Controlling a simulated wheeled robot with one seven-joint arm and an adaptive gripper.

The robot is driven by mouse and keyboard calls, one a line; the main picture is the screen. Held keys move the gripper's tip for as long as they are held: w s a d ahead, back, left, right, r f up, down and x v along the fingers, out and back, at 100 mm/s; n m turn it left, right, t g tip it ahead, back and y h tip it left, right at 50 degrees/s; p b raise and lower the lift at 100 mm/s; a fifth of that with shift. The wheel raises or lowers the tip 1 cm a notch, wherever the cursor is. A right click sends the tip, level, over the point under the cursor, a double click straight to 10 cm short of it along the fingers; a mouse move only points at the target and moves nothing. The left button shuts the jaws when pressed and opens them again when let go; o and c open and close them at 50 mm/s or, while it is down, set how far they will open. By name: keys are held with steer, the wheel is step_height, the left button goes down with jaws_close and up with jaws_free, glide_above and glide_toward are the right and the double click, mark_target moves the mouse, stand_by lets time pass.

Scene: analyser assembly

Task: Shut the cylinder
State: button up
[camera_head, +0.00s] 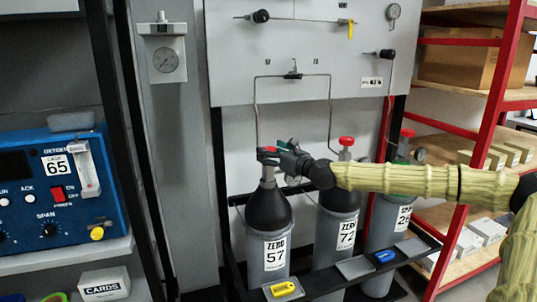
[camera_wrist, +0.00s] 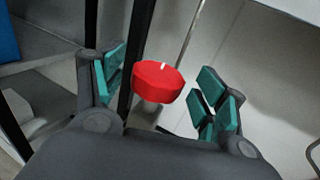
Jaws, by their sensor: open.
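Three gas cylinders stand in a rack. The left one (camera_head: 268,218) is labelled ZERO 57, the middle one (camera_head: 340,225) ZERO 72, and the right one (camera_head: 388,230) has a partly hidden label. My gripper (camera_head: 272,153) is at the valve top of the left cylinder. In the wrist view, the red valve knob (camera_wrist: 158,82) lies between the open teal-padded fingers (camera_wrist: 158,88), with gaps on both sides. In the head view this knob is mostly hidden by my gripper. Red knobs also top the middle cylinder (camera_head: 346,141) and the right cylinder (camera_head: 407,132).
A grey panel (camera_head: 290,50) with tubing and small valves rises behind the cylinders. A blue analyser (camera_head: 50,190) stands on the left shelf. Red shelving (camera_head: 490,110) with boxes is at right. Yellow (camera_head: 283,289) and blue (camera_head: 384,256) tags lie on the rack's front ledge.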

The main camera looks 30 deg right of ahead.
steer(key=shift+w+a, duration=0.15)
steer(key=shift+w, duration=0.75)
steer(key=c, duration=1)
